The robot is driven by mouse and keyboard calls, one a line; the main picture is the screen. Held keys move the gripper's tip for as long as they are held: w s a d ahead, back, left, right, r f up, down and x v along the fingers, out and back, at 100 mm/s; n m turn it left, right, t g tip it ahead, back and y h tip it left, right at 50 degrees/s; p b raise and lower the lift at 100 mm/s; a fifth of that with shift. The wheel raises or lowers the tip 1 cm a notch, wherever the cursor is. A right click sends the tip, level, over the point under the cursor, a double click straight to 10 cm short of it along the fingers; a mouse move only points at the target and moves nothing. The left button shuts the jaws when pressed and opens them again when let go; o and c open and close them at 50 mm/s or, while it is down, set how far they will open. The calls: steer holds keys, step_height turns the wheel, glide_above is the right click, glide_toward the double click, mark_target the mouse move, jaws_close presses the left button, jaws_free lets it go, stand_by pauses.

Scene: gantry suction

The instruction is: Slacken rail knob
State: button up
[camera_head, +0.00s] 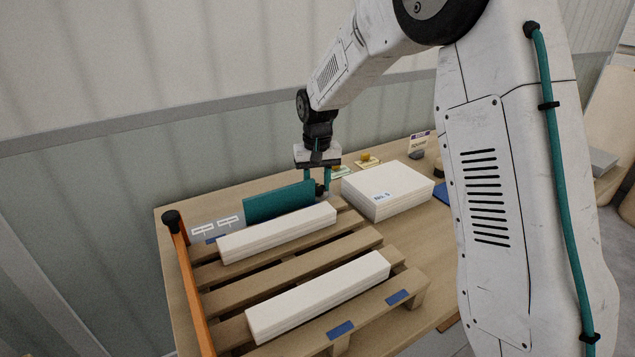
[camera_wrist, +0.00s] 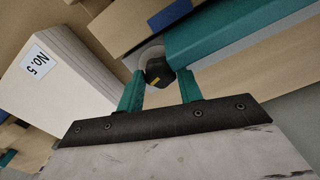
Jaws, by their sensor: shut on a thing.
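The rail knob (camera_wrist: 158,71) is dark with a small yellow mark, at the end of the teal rail (camera_wrist: 235,30) in the wrist view. My gripper (camera_wrist: 161,78) has one teal finger on each side of the knob and is shut on it. In the head view my gripper (camera_head: 318,186) points down at the right end of the teal rail (camera_head: 278,203), at the back edge of the pallet (camera_head: 335,258). The knob (camera_head: 320,189) is small there and partly covered by the fingers. I cannot tell how far the knob is turned.
A white box marked No. 5 (camera_head: 385,190) stands close to the right of my gripper. Two long white boxes lie on the pallet, one at the back (camera_head: 280,232) and one in front (camera_head: 320,295). An orange bar (camera_head: 192,290) runs along the pallet's left side. Small yellow-topped items (camera_head: 366,158) stand behind.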

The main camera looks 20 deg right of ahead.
mark_target(317, 186)
stand_by(0.4)
steer(key=o, duration=1)
step_height(317, 186, up, 7)
steer(key=shift+f, duration=0.2)
steer(key=shift+r, duration=0.6)
